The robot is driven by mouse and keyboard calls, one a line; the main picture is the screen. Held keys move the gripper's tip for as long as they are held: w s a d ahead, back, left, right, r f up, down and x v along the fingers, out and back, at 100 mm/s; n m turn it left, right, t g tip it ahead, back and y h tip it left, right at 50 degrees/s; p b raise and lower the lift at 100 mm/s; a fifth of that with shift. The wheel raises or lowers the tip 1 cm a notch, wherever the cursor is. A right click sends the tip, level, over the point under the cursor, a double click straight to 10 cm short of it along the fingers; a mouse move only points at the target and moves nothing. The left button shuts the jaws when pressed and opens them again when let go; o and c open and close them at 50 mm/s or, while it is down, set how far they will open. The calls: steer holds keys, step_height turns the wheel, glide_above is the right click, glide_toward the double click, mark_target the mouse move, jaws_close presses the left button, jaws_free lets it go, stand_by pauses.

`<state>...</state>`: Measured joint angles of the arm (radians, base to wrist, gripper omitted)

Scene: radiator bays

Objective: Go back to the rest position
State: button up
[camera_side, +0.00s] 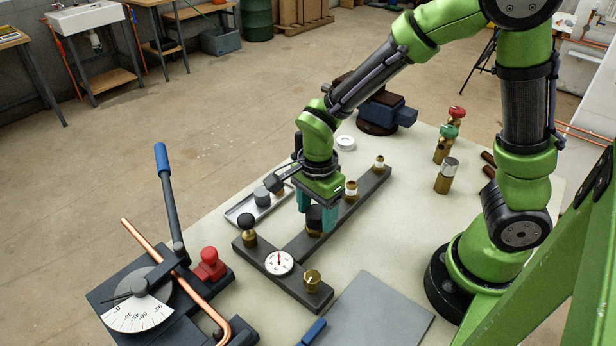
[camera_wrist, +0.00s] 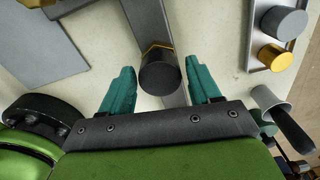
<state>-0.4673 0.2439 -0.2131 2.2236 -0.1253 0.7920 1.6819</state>
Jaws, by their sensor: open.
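My gripper (camera_side: 315,215) is low over the dark manifold bar (camera_side: 330,236) in the side view. Its two teal fingers are apart on either side of a black-capped fitting (camera_side: 314,220) on that bar. In the wrist view, the open fingers (camera_wrist: 162,92) flank the same round black cap (camera_wrist: 160,76), with gaps visible at both sides. Nothing is seen held.
A cross bar carries a dial gauge (camera_side: 279,262), a black knob (camera_side: 248,232) and a brass fitting (camera_side: 312,281). A shallow tray (camera_side: 240,213) lies left of my gripper. The pipe bender (camera_side: 150,290) is front left; brass valves (camera_side: 447,176) stand right; a grey plate (camera_side: 380,312) lies in front.

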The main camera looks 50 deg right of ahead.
steer(key=m, duration=0.8)
